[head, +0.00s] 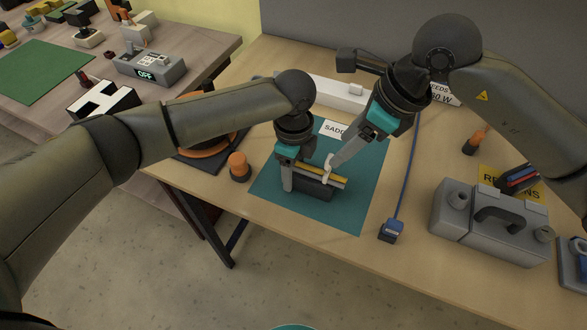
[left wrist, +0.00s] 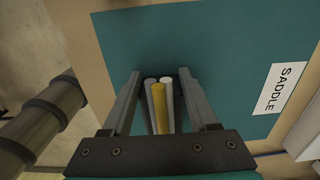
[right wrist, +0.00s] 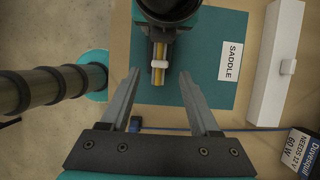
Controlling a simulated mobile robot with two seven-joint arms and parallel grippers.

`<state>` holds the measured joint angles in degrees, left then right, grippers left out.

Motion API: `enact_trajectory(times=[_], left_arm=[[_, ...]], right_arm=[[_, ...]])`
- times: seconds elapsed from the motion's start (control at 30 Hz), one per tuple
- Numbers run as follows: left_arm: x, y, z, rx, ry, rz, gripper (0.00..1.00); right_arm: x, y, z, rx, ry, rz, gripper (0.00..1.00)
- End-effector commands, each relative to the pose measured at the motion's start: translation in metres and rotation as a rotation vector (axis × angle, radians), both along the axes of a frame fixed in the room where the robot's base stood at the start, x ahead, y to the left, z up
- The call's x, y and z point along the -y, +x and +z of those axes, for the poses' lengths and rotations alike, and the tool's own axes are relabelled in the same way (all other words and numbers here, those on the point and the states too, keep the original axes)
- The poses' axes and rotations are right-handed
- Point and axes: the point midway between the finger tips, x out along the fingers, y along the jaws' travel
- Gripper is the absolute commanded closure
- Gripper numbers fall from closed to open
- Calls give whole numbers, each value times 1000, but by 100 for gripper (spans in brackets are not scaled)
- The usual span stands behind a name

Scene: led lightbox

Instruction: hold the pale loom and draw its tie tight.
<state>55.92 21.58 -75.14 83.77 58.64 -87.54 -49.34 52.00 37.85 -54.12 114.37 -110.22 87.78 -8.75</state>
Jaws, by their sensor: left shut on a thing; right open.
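The pale loom (head: 336,181) is a bundle of grey, white and yellow rods lying on a dark saddle block (head: 316,189) on a teal mat. It also shows in the left wrist view (left wrist: 159,103). My left gripper (head: 290,177) is shut on the loom near its left end. A white tie (head: 327,172) is around the loom to the right of that grip; it also shows in the right wrist view (right wrist: 159,64). My right gripper (right wrist: 159,75) is open, its fingertips either side of the tie in that view. Whether they touch it is unclear.
An orange-capped knob (head: 238,166) stands left of the mat (head: 352,220). A blue cable with a plug (head: 391,230) lies to the right. A grey case (head: 490,222) is further right, and a long white box (head: 335,93) lies behind. The mat's front is clear.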

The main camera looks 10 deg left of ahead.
Motion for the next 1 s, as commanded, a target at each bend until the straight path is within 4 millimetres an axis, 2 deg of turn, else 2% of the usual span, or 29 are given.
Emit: enact_trajectory(times=[0.1,0.33,0.77,1.0], left_arm=[[0,0,0,1,-1,0,100],[0,0,0,1,-1,0,100],[0,0,0,1,-1,0,100],[0,0,0,1,-1,0,100]], right_arm=[[-7,1,-17,-4,0,2,38],[-15,5,-38,-2,1,1,38],[-17,5,-44,-1,-1,1,38],[-17,5,-44,-1,0,0,63]])
